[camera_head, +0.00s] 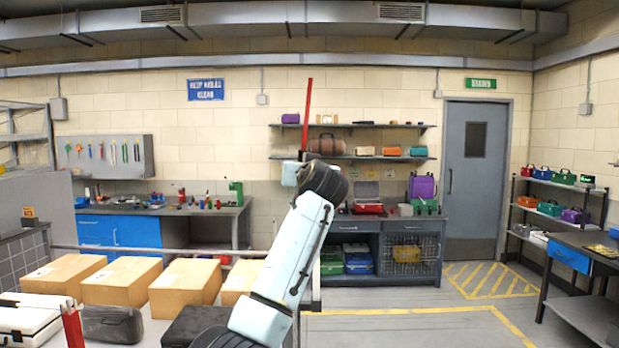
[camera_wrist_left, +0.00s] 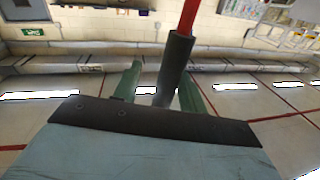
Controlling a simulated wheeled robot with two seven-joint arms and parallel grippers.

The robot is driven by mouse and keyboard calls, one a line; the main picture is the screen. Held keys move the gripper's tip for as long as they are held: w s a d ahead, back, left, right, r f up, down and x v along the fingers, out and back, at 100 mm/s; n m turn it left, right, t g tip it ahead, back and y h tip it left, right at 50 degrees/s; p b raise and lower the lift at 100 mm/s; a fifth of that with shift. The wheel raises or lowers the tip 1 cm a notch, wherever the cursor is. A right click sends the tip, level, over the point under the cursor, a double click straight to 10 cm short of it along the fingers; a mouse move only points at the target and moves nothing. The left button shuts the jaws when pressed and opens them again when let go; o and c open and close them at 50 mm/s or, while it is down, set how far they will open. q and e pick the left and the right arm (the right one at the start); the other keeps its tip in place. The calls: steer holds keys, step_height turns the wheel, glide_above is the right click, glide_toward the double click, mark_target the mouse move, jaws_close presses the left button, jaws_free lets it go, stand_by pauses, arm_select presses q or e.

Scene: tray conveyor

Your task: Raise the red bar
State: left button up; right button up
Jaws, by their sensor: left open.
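The red bar (camera_head: 308,103) stands nearly upright in the head view, tilted slightly, above the end of my left arm. Its lower part is hidden behind the arm. In the left wrist view the bar's red part (camera_wrist_left: 188,14) shows at the top, with a dark grey sleeve (camera_wrist_left: 176,66) below it. My left gripper (camera_wrist_left: 161,85) is open, its two green fingers on either side of the sleeve's line. I cannot tell whether either finger touches it. In the head view its fingers are hidden by the wrist. My right gripper is not in view.
Cardboard boxes (camera_head: 185,283) stand in a row at the lower left, with a black case (camera_head: 113,324) and a white case (camera_head: 28,315) in front. A short red post (camera_head: 73,326) stands there too. A workbench (camera_head: 384,222) stands behind my arm.

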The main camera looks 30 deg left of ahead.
arm_select(q)
steer(key=b+v, duration=0.3)
steer(key=v, duration=0.9)
steer(key=shift+s+d+b, duration=0.15)
steer(key=shift+d+b, duration=0.15)
steer(key=shift+b, duration=0.1)
steer(key=shift+f, duration=0.1)
